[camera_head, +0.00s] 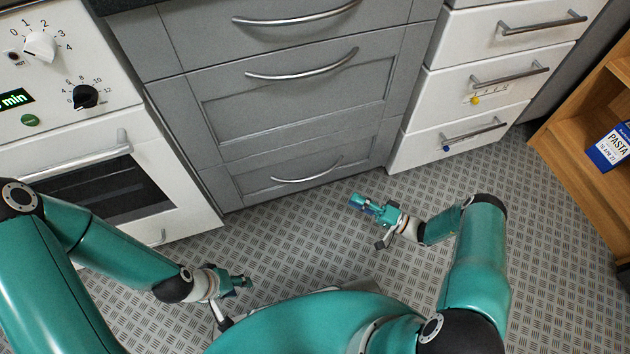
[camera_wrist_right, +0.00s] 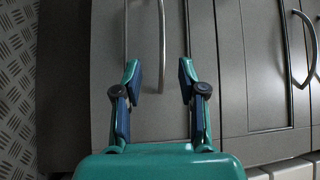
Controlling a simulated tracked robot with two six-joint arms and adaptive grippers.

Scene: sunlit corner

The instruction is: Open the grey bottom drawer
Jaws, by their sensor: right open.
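The grey bottom drawer (camera_head: 285,187) is low in the grey cabinet, and its front looks flush with the cabinet. Its curved metal handle (camera_head: 308,178) runs across its upper part. My right gripper (camera_head: 360,203) is open and empty, in front of the drawer and to the right of the handle in the head view, apart from it. In the right wrist view the drawer handle (camera_wrist_right: 162,45) appears beyond the open fingertips (camera_wrist_right: 159,72), lined up between them. My left gripper (camera_head: 242,281) is low on the left, away from the drawer; its finger opening is too small to judge.
Above are the middle grey drawer (camera_head: 290,105) and the top grey drawer (camera_head: 240,40). A white oven (camera_head: 85,160) stands left, white drawers (camera_head: 460,130) right. A wooden shelf (camera_head: 580,140) with a pasta box (camera_head: 610,150) is far right. Patterned floor (camera_head: 300,245) before the cabinet is clear.

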